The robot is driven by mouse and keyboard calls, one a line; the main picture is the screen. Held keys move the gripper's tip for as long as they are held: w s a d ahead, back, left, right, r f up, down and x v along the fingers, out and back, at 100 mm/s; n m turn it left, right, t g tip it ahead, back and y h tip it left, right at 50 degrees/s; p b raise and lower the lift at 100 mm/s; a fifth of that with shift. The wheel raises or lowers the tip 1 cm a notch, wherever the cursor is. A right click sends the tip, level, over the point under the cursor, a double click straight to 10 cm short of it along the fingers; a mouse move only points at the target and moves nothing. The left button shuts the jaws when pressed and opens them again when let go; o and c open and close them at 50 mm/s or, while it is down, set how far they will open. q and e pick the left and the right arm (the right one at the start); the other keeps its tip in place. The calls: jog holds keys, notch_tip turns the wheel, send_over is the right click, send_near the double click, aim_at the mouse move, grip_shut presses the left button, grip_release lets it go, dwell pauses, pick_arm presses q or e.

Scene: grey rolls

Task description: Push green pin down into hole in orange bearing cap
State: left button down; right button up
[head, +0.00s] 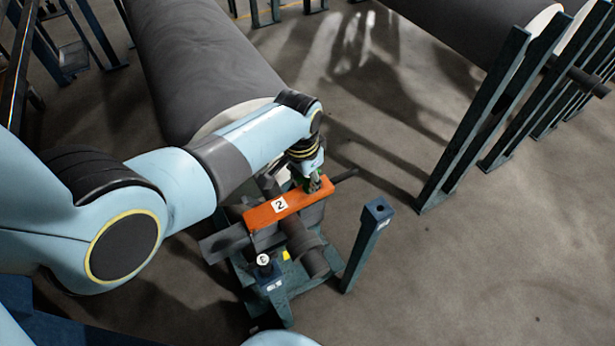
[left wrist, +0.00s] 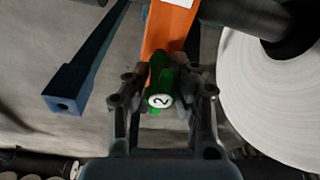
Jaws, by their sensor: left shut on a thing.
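The orange bearing cap (head: 288,205), marked with a white "2" label, lies across the dark roll shaft on the stand. It also shows in the left wrist view (left wrist: 167,30), running up from the fingers. My left gripper (head: 314,184) is at the cap's far right end and is shut on the green pin (left wrist: 160,84). The pin's white end with a "2" faces the wrist camera. The gripper fingers (left wrist: 161,92) sit on both sides of it. The hole is hidden, and I cannot tell how deep the pin sits. My right gripper is not in view.
A blue-grey post (head: 366,245) stands right of the stand. A pin with a round "3" label (head: 263,260) stands in front of the cap. The large grey roll (head: 205,60) lies behind, and another roll (head: 480,30) is at the upper right. The floor at the right is clear.

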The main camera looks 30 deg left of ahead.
pick_arm(q)
jog(key=shift+f+b, duration=0.45)
jog(key=shift+f, duration=0.2)
jog(key=shift+f, duration=0.1)
jog(key=c, duration=1.2)
grip_release()
jog(key=shift+o, duration=0.9)
